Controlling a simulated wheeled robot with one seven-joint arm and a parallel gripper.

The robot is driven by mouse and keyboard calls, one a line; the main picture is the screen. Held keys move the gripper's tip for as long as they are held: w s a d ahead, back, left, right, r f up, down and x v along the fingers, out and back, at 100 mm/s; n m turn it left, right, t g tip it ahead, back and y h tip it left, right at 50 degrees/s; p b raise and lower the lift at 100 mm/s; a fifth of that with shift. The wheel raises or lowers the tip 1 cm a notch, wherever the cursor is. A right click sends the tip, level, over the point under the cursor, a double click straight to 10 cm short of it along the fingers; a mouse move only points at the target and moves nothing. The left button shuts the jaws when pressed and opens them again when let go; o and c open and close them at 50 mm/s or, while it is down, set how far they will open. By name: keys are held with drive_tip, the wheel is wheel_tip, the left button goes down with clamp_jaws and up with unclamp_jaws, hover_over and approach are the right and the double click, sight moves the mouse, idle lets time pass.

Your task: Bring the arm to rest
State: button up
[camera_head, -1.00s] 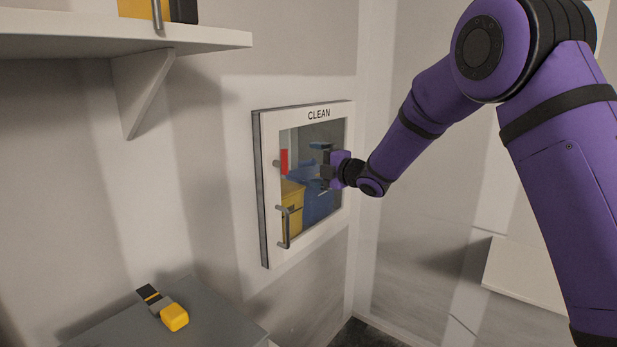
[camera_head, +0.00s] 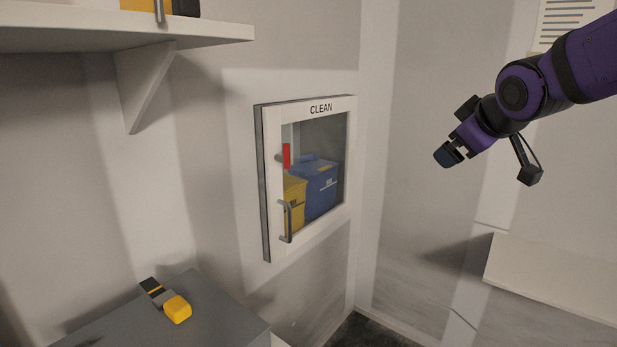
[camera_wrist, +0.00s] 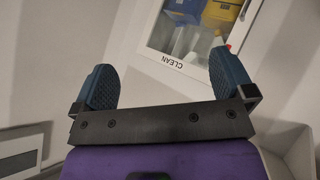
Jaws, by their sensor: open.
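My gripper (camera_head: 449,154) hangs in free air at the right in the head view, on my purple arm, well apart from the wall hatch. In the wrist view its two blue fingers (camera_wrist: 160,84) stand wide apart with nothing between them. The hatch marked CLEAN (camera_head: 320,108) is closed in the wall left of the gripper. Its white frame and label also show upside down at the top of the wrist view (camera_wrist: 172,61).
Behind the hatch glass are a yellow bin (camera_head: 294,200) and a blue bin (camera_head: 320,189). A yellow-and-black tool (camera_head: 175,308) lies on a grey surface (camera_head: 222,318) at lower left. A shelf (camera_head: 90,38) is at upper left and a white ledge (camera_head: 555,278) at lower right.

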drive_tip(key=s+d+f+m+g, duration=0.1)
drive_tip(key=s+f+m+g, duration=0.1)
drive_tip(key=s, duration=1)
drive_tip(key=s+d+f+m+g, duration=0.1)
drive_tip(key=s+f+m+g, duration=0.2)
drive_tip(key=s, duration=1)
drive_tip(key=f+m, duration=0.1)
drive_tip(key=m, duration=0.1)
drive_tip(key=shift+f+m+g, duration=0.15)
drive_tip(key=shift+m+g, duration=0.15)
drive_tip(key=shift+m, duration=0.1)
drive_tip(key=shift+w+d, duration=0.1)
